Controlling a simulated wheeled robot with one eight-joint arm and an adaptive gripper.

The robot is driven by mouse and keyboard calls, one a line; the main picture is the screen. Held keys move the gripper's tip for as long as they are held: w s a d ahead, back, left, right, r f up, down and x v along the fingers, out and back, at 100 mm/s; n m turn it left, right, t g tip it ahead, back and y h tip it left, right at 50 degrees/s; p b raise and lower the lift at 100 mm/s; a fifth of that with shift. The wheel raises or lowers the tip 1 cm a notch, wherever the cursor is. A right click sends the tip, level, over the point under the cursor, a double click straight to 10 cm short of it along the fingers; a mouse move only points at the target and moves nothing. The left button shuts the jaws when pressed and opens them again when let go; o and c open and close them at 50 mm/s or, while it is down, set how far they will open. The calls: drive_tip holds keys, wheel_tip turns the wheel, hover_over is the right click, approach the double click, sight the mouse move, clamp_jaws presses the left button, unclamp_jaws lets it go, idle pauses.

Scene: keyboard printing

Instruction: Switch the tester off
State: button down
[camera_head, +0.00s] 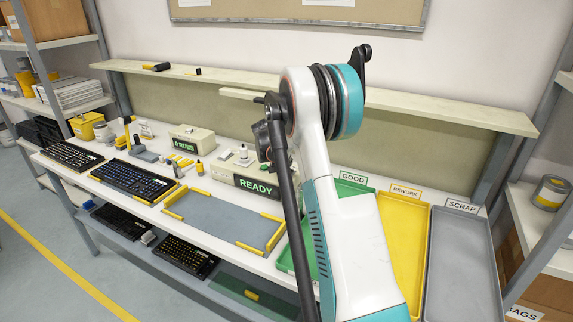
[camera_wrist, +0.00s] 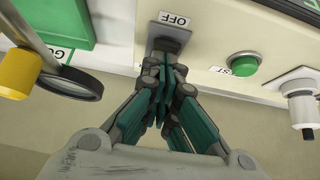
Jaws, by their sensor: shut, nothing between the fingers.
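The tester (camera_head: 239,165) is a cream box on the bench, and its dark front display (camera_head: 256,187) reads READY in green. In the wrist view its cream panel (camera_wrist: 215,35) carries a grey switch plate (camera_wrist: 171,34) with an OFF label (camera_wrist: 174,19) beside it. My gripper (camera_wrist: 163,75) is shut and empty, with its fingertips right at the plate. They cover the switch lever, so I cannot tell its position or whether they touch it. A green button (camera_wrist: 244,65) sits to the right on the panel.
A white fixture (camera_wrist: 299,97) stands right of the button. A round dark-rimmed lens (camera_wrist: 72,84) is at the left. Green, yellow (camera_head: 404,240) and grey (camera_head: 462,265) trays lie right of the tester. Keyboards (camera_head: 135,178) lie on the bench at the left.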

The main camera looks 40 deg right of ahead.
drive_tip(key=shift+s+a+f+t+h+b, duration=0.1)
drive_tip(key=shift+a+f+t+h+b, duration=0.25)
drive_tip(key=shift+f+h+b, duration=0.35)
drive_tip(key=shift+r, duration=0.25)
drive_tip(key=shift+d, duration=0.15)
drive_tip(key=shift+w+d+r, duration=0.25)
drive_tip(key=shift+w+d, duration=0.05)
drive_tip(key=shift+d, duration=0.4)
